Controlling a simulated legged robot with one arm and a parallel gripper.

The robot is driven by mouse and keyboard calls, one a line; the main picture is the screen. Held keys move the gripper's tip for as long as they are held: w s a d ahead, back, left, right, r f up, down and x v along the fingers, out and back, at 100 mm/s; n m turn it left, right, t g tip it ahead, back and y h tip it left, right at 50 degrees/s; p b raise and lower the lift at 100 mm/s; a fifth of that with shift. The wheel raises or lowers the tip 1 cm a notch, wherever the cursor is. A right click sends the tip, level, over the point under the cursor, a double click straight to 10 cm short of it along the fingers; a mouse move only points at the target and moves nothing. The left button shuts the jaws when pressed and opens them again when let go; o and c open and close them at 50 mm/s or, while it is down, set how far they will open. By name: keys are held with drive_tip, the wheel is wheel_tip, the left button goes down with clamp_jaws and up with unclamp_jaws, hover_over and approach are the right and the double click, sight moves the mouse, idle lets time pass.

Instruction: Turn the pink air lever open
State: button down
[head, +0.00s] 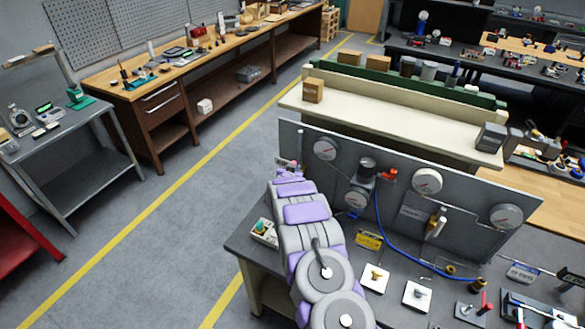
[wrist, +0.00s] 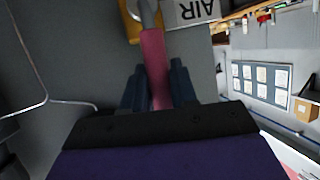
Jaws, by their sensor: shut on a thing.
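The pink air lever (wrist: 154,48) runs down the middle of the wrist view from a grey end at the top. My gripper (wrist: 155,80) is shut on it, with one dark finger on each side of its lower part. A yellow round part (wrist: 130,20) is behind the lever's upper end. A white label reading AIR (wrist: 196,10) is to its right on the grey panel. In the head view my arm reaches to the panel's left end and hides most of my gripper and the lever.
The upright grey panel (head: 400,208) carries several gauges, a blue hose (head: 388,238) and fittings. The bench in front of it (head: 385,312) holds several small parts. The floor (head: 185,215) left of my arm is clear.

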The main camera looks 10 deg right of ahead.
drive_tip(key=shift+w+d+r, duration=0.1)
drive_tip(key=shift+w+r, duration=0.1)
drive_tip(key=shift+r, duration=0.3)
drive_tip(key=c, duration=1.3)
unclamp_jaws()
drive_tip(key=o, duration=0.3)
drive_tip(key=shift+f, duration=0.3)
drive_tip(key=shift+s, duration=0.15)
drive_tip(key=shift+s+a+r, duration=0.2)
drive_tip(key=shift+s+a, duration=0.15)
drive_tip(key=shift+s, duration=0.1)
drive_tip(key=b+v, duration=0.2)
drive_tip(key=v, duration=1.4)
drive_tip(key=shift+f+b, duration=0.2)
drive_tip(key=shift+b, duration=0.15)
